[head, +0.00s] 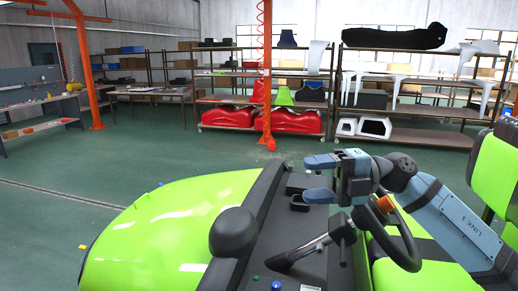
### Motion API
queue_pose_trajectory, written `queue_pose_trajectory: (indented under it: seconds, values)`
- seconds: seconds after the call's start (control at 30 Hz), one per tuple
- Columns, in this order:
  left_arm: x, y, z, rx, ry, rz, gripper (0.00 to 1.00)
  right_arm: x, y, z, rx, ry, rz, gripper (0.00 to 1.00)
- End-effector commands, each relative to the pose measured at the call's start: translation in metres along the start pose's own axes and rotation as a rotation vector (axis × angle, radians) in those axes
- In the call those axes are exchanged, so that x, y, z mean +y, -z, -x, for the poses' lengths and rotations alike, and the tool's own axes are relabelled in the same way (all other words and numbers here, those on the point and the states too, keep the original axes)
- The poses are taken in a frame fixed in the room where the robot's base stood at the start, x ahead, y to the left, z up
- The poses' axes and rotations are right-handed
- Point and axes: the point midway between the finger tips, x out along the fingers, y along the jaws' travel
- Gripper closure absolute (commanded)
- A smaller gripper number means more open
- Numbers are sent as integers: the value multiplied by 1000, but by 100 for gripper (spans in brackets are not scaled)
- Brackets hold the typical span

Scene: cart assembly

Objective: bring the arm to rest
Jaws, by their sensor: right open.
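My right arm (455,213) comes in from the right over the cart. My right gripper (315,178) is open, its two blue-grey fingers apart one above the other and pointing left. I see nothing between the fingers. It appears over the black dashboard of the green cart (165,220), with the steering wheel (410,258) just below and to the right. The wrist overlaps part of the wheel's rim, and I cannot tell whether they touch. My left gripper is not in view.
A green seat (495,168) stands at the right edge. Shelves (430,112) with red, white and black parts line the back, and a workbench (40,115) stands at the left. An orange post (83,70) rises from the floor.

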Motion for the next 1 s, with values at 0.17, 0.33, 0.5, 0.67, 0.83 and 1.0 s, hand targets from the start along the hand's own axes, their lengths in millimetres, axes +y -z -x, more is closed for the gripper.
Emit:
queue_pose_trajectory:
  seconds: [0.17, 0.33, 0.5, 0.67, 0.83, 1.0]
  values:
    - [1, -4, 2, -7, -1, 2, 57, -10, 7, -10, -192, -473, -142, 42]
    - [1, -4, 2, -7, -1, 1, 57, -44, 2, 21, -505, -816, -367, 42]
    - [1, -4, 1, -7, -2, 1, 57, -117, 8, 65, -892, -1006, -670, 42]
    - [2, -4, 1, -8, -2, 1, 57, -209, 42, 99, -1264, -1024, -998, 42]
    - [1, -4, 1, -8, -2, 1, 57, -304, 115, 119, -1615, -878, -1372, 42]
    - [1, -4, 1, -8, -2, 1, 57, -353, 177, 122, -1795, -704, -1612, 42]
